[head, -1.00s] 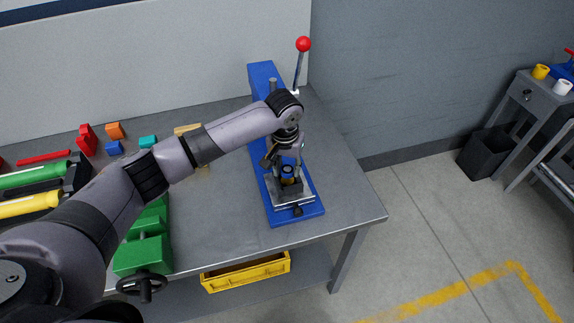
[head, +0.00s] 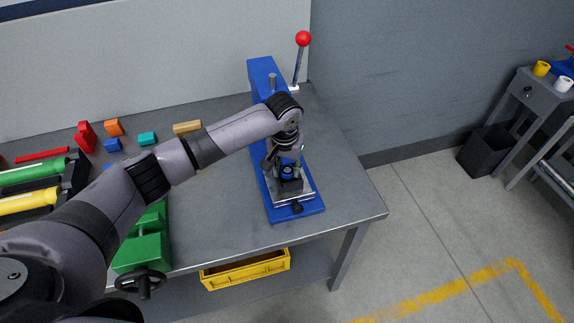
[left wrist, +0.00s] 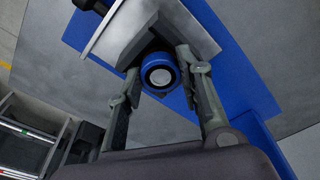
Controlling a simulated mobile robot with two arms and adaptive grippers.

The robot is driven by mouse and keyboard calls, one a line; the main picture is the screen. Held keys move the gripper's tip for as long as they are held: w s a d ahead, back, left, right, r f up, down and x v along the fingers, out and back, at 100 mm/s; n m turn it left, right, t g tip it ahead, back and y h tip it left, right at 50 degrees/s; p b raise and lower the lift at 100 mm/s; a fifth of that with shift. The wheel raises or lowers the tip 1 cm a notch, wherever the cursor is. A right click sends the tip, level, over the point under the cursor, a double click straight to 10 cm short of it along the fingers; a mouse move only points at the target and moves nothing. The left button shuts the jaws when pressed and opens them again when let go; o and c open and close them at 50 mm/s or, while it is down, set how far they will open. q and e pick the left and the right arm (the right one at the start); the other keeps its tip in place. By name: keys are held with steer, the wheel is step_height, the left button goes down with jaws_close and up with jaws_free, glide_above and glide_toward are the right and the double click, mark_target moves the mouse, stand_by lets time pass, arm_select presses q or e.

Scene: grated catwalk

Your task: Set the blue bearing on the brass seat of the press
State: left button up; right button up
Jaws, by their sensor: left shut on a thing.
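The blue bearing (head: 288,170) is a short blue ring with a pale centre. In the left wrist view the bearing (left wrist: 160,73) lies between the two fingers of my left gripper (left wrist: 158,62). In the head view my left gripper (head: 283,156) reaches down over the front of the blue press (head: 262,78) and is shut on the bearing. The bearing is right above the press's grey block, at the seat. The brass seat is hidden under it, so I cannot tell whether they touch. My right gripper is out of view.
The press lever with its red knob (head: 303,39) stands up behind my arm. A green vise (head: 143,250) and several coloured blocks are on the grey bench (head: 225,220) to the left. A yellow bin (head: 246,270) sits on the shelf below.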

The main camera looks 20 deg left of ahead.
arm_select(q)
steer(key=shift+f, duration=0.25)
steer(key=shift+r, duration=0.1)
steer(key=o, duration=1.3)
steer(key=shift+c, duration=0.2)
steer(key=shift+o, duration=0.3)
steer(key=o, duration=0.4)
steer(key=shift+c, duration=0.2)
steer(key=shift+r, duration=0.1)
step_height(320, 180, up, 8)
steer(key=p, duration=0.9)
